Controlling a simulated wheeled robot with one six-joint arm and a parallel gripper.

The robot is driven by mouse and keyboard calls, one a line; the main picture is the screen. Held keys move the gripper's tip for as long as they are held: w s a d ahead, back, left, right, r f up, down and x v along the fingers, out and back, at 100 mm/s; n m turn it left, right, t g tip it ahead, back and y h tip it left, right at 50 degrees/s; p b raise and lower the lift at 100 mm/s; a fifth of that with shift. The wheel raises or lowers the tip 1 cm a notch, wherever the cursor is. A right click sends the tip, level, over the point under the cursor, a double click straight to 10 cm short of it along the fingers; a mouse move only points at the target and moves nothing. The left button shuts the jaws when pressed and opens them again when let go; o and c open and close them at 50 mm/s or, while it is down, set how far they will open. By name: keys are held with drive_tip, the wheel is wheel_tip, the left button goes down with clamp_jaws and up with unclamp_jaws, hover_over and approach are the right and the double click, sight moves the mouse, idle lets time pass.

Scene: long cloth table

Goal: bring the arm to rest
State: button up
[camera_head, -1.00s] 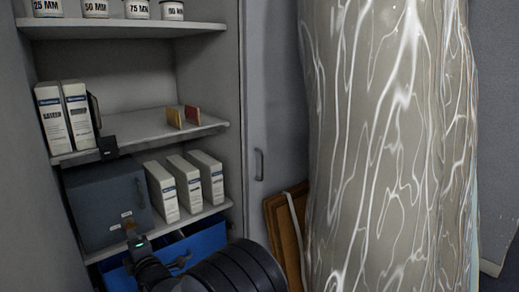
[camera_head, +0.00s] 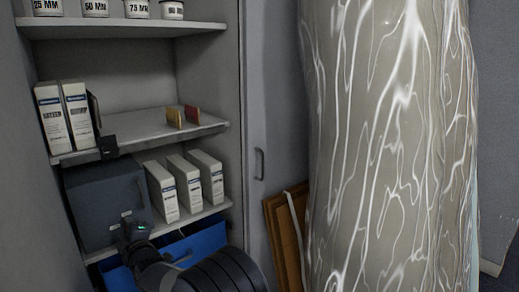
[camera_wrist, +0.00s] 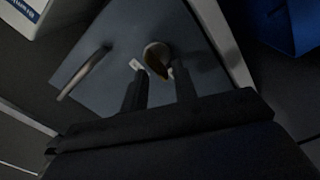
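My gripper (camera_head: 132,226) is in front of the lower right part of a dark blue-grey box (camera_head: 95,197) on the cabinet's lower shelf. In the wrist view my gripper (camera_wrist: 160,80) has its two dark fingers apart, with a gap between them. A round metal fitting with a brownish tab (camera_wrist: 157,58) sits on the box face just beyond the fingertips. I see nothing held, and whether a finger touches the fitting cannot be told. The box's handle (camera_wrist: 84,74) is to the left in that view.
White binders (camera_head: 190,180) stand right of the box on the same shelf (camera_head: 185,218). A blue bin (camera_head: 200,243) is below. A marbled column (camera_head: 385,150) and leaning brown boards (camera_head: 286,230) are at the right.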

drive_tip(key=shift+w+d+r+m+p, duration=0.15)
drive_tip(key=shift+m+p, duration=1.05)
drive_tip(key=shift+m, duration=0.9)
drive_tip(key=shift+w+d+r+m+p, duration=0.15)
drive_tip(key=shift+m+p, duration=1.1)
drive_tip(key=shift+m, duration=0.85)
drive_tip(key=shift+w+d+r+m+p, duration=0.15)
drive_tip(key=shift+m+p, duration=1.05)
drive_tip(key=shift+m, duration=0.9)
drive_tip(key=shift+f, duration=0.1)
drive_tip(key=shift+d, duration=0.1)
